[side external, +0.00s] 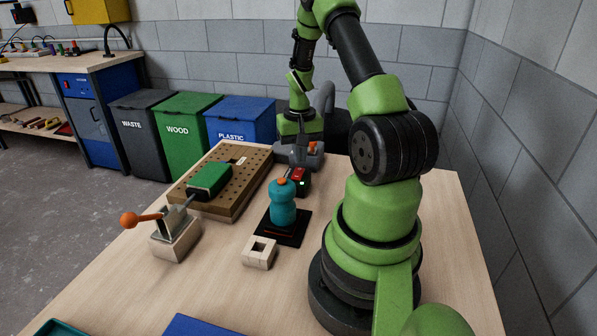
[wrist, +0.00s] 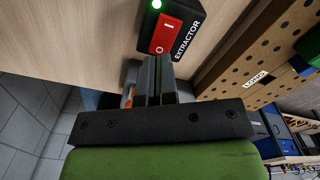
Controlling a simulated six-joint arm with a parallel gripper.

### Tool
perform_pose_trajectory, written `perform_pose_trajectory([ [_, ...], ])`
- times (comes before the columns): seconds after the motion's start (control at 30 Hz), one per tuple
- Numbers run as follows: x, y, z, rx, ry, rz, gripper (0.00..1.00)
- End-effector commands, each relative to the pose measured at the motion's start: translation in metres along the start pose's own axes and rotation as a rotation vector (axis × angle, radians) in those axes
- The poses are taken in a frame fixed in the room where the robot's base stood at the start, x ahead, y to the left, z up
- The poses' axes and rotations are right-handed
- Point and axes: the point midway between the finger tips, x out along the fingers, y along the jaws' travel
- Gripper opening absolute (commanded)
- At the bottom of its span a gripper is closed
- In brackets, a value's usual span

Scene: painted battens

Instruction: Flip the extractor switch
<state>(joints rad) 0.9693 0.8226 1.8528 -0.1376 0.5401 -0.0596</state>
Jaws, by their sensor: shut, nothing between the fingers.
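The extractor switch (wrist: 172,30) is a black box labelled EXTRACTOR with a red rocker (wrist: 167,34) marked I and O.
A perforated wooden board (side external: 240,185) with a green block lies left. A toggle clamp (side external: 170,240) and a pale square block (side external: 259,252) are nearer.

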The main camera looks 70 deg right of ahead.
Motion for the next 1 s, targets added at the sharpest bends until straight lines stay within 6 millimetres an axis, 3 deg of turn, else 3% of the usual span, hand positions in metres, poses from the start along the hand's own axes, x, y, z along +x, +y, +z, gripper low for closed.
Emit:
perform_pose_trajectory([
  [1.0,0.011,0.0,0.0,0.0,0.0,0.0,0.0],
])
